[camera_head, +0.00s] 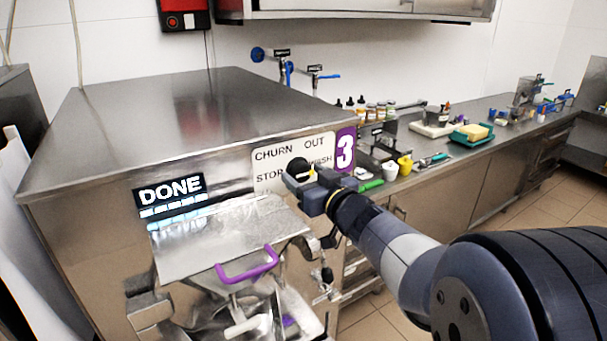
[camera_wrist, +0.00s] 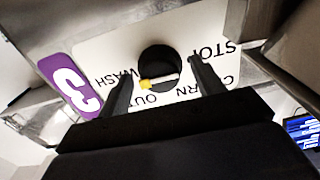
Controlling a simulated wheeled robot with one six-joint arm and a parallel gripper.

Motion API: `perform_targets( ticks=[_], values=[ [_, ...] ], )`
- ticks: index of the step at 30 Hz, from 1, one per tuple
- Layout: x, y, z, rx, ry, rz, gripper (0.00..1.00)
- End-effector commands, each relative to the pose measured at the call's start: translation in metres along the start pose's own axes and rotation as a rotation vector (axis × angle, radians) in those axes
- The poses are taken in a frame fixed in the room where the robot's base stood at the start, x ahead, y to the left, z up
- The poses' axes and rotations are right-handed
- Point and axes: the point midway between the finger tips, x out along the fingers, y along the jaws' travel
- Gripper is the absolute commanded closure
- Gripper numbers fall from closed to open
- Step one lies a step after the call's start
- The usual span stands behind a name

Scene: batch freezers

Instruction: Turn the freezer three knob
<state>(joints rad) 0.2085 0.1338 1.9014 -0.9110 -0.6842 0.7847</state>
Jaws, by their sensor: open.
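The freezer three knob (camera_head: 297,168) is a round black dial on a white label plate (camera_head: 264,158) with the words CHURN, OUT, STOP and WASH. A purple tag with a white 3 (camera_head: 345,149) is beside it. In the wrist view the knob (camera_wrist: 158,64) shows a white bar with a yellow tip, and the picture is upside down. My gripper (camera_head: 300,178) is open in front of the knob. In the wrist view its two fingers (camera_wrist: 163,88) are on either side of the knob, apart from it as far as I can see. In the head view my gripper hides part of the knob.
The freezer's display (camera_head: 169,193) reads DONE. Below it are a sloped metal lid (camera_head: 225,238) and a purple handle (camera_head: 247,265). A counter with bottles, a yellow cup (camera_head: 405,164) and a teal tray (camera_head: 470,138) runs to the right. Open tiled floor (camera_head: 530,240) lies before it.

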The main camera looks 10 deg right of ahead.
Motion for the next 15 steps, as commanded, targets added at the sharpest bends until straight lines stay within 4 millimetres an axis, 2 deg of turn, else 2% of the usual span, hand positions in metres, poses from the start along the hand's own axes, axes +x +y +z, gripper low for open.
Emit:
perform_targets(
  ticks=[10,15],
  values=[
    [0.0031,0.0001,-0.0003,-0.001,0.001,0.001,0.37],
    [0.0030,0.0001,-0.0003,0.000,0.001,0.000,0.51]
  ],
)
